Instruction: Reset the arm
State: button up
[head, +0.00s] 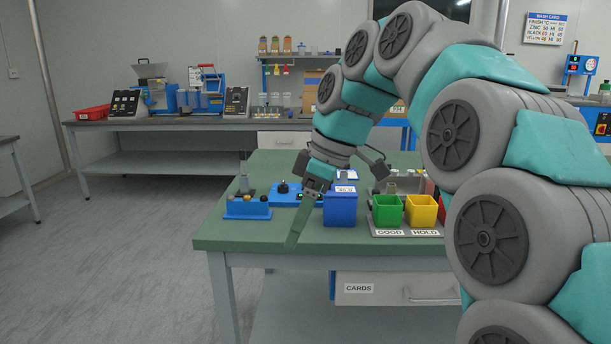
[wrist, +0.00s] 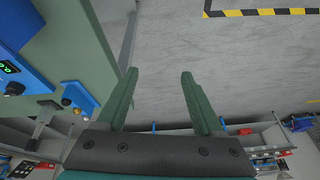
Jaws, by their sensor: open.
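My arm reaches in from the right in the head view and bends down over the green-topped table (head: 262,220). My gripper (head: 292,244) points down near the table's front edge, between two blue things. In the wrist view my gripper (wrist: 158,74) has its two green fingers wide apart. Nothing is between them; grey floor shows past the tips. In the head view the fingers overlap, so their gap is hard to see there.
A blue fixture (head: 247,209) stands left of my gripper and a blue bin (head: 340,208) stands right of it. A green bin (head: 387,211) marked GOOD and a yellow bin (head: 421,211) marked HOLD stand farther right. Open floor (head: 130,250) lies to the left.

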jog(key=s+d+f+m+h, duration=0.1)
jog(key=s+d+f+m, duration=0.4)
jog(key=s+f, duration=0.3)
jog(key=s+d+f+m+g+h, duration=0.1)
jog(key=s+d+f+m, duration=0.4)
jog(key=s+f, duration=0.3)
jog(key=s+d+f+m+h, duration=0.2)
jog(key=s+d+f+m, duration=0.3)
jog(key=s+f, duration=0.4)
jog(key=s+d, duration=0.1)
jog(key=s, duration=0.2)
jog(key=shift+m+g, duration=0.3)
jog(key=shift+g, duration=0.1)
